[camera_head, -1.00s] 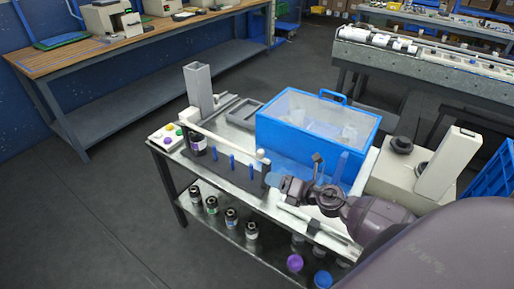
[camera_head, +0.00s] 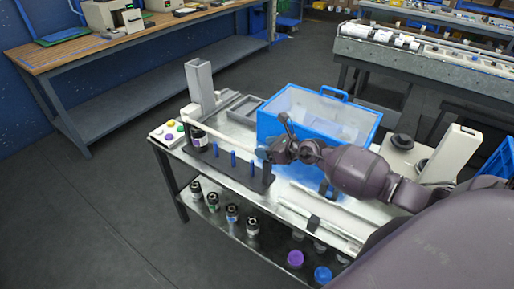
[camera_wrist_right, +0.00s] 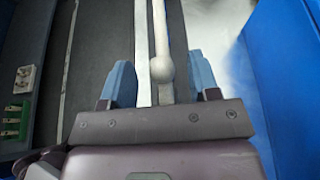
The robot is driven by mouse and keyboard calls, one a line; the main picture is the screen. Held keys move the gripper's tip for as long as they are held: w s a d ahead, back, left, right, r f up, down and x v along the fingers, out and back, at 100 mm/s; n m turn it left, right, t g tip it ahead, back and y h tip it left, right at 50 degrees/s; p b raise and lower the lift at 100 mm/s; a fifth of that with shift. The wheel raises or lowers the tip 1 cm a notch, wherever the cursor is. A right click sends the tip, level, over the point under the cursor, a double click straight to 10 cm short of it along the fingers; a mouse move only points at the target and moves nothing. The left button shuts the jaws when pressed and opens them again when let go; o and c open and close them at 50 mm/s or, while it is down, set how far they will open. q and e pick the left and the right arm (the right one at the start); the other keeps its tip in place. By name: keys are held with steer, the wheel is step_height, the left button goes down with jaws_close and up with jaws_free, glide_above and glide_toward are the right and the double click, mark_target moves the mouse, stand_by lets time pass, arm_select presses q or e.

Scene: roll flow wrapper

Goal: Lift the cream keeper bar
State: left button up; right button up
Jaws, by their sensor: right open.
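The cream keeper bar (camera_head: 218,130) lies along the top of a dark rack with several blue pegs on the bench. Its near end is hidden behind my right gripper in the head view. In the right wrist view the bar (camera_wrist_right: 161,28) runs away from me and ends in a round knob. My right gripper (camera_head: 264,153) is at that knob end. Its blue fingers (camera_wrist_right: 161,80) are open, one on each side of the knob, with gaps visible. My left gripper is not in view.
A blue bin with a clear lid (camera_head: 292,115) stands close to the right of the bar. A dark bottle (camera_head: 198,140) stands by the bar's far end, near a grey upright post (camera_head: 200,84). Several small bottles are on the lower shelf.

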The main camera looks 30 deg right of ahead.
steer(key=shift+b+x, duration=0.3)
steer(key=shift+x, duration=1.7)
steer(key=shift+r, duration=0.1)
jaws_close()
